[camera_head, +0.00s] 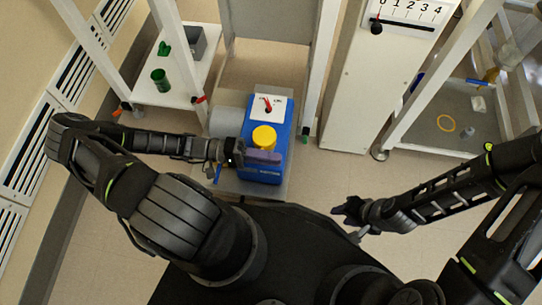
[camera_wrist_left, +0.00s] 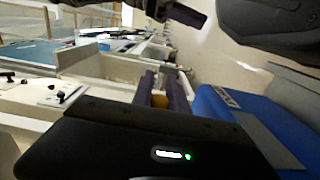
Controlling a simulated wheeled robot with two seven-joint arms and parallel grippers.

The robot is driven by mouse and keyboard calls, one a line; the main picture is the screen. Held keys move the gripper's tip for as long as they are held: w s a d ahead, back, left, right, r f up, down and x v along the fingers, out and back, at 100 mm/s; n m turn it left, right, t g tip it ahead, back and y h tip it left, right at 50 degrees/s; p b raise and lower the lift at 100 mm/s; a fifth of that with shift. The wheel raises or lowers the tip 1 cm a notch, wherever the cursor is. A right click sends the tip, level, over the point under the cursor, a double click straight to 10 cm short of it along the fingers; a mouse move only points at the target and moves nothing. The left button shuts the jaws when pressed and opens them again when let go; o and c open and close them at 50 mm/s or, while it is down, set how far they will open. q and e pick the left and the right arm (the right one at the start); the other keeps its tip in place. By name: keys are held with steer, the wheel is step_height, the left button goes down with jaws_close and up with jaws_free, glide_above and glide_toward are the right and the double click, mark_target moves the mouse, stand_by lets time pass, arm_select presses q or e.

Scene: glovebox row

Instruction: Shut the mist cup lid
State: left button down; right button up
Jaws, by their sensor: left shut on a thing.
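A blue machine (camera_head: 272,171) stands in front of me with a round yellow lid (camera_head: 264,138) on its top. I take this as the mist cup lid; the cup is not visible apart from it. My left gripper (camera_head: 278,158) reaches in from the left over the machine's top, its purple fingers at the lid's near side. In the left wrist view, the yellow lid (camera_wrist_left: 160,101) shows between the two purple fingers (camera_wrist_left: 162,86), and the gripper is shut on it. The blue machine (camera_wrist_left: 240,115) is at the right there. My right gripper (camera_head: 350,210) hangs empty over the floor; its jaw gap is unclear.
A white panel with a red pointer (camera_head: 268,104) is on the machine behind the lid. A grey cylinder (camera_head: 228,122) is at its left. A white shelf (camera_head: 190,92) holds a green cup (camera_head: 160,80). Floor is clear at centre right.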

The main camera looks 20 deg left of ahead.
arm_select(q)
steer(key=shift+f, duration=0.1)
steer(key=c, duration=1.3)
jaws_free()
steer(key=v, duration=0.8)
steer(key=shift+p, duration=0.35)
